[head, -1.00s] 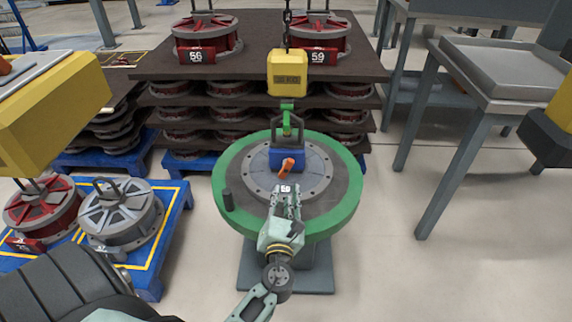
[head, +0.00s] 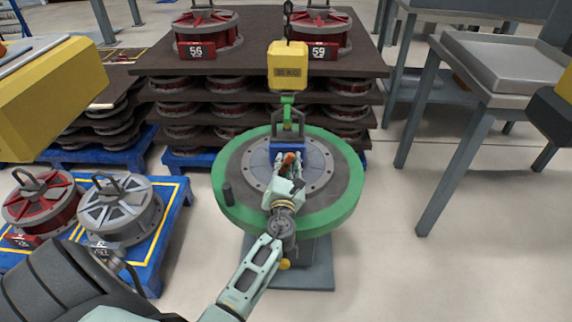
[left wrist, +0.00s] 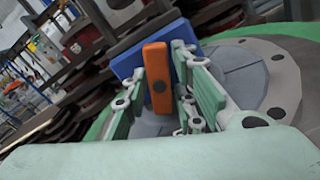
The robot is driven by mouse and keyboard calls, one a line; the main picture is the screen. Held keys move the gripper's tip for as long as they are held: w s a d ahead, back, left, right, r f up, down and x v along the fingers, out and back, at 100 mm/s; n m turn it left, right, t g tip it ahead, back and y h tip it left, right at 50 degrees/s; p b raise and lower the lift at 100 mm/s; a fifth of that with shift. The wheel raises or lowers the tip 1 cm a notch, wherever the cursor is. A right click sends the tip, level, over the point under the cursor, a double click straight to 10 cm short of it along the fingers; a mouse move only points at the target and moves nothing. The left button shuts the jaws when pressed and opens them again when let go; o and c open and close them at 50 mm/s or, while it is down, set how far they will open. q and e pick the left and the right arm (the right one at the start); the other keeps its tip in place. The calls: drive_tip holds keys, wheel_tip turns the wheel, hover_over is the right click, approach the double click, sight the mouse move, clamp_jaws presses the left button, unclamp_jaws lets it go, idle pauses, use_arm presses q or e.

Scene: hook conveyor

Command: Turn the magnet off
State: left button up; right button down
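The magnet is a blue block (head: 276,152) with an orange lever (head: 289,157) on its front. It sits on a grey flanged wheel (head: 312,184) on the round green-rimmed table (head: 345,209). A green hook (head: 287,105) reaches the magnet's handle from above. My left gripper (head: 287,171) is at the magnet's front, over the lever. In the left wrist view, the orange lever (left wrist: 157,78) stands upright between the two open fingers, in front of the blue block (left wrist: 126,64). A gap shows on the left finger's side; contact on the right cannot be told. My right gripper is out of view.
A yellow hoist block (head: 288,66) hangs on a chain above the magnet. Stacked shelves of red wheels (head: 207,38) stand behind. A blue pallet (head: 170,240) with two wheels is at the left. A grey-topped table (head: 500,65) stands right; the floor between is clear.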

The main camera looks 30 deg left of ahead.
use_arm(q)
clamp_jaws()
drive_tip(key=shift+n, duration=0.3)
drive_tip(key=shift+f+n, duration=0.1)
drive_tip(key=shift+n, duration=0.4)
drive_tip(key=n+b, duration=0.1)
drive_tip(key=n, duration=0.2)
drive_tip(key=shift+d, duration=0.1)
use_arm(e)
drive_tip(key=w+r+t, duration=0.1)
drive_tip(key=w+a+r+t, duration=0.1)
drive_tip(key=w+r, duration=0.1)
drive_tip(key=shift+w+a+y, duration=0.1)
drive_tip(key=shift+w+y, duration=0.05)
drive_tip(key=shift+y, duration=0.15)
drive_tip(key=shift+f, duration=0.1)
use_arm(q)
unclamp_jaws()
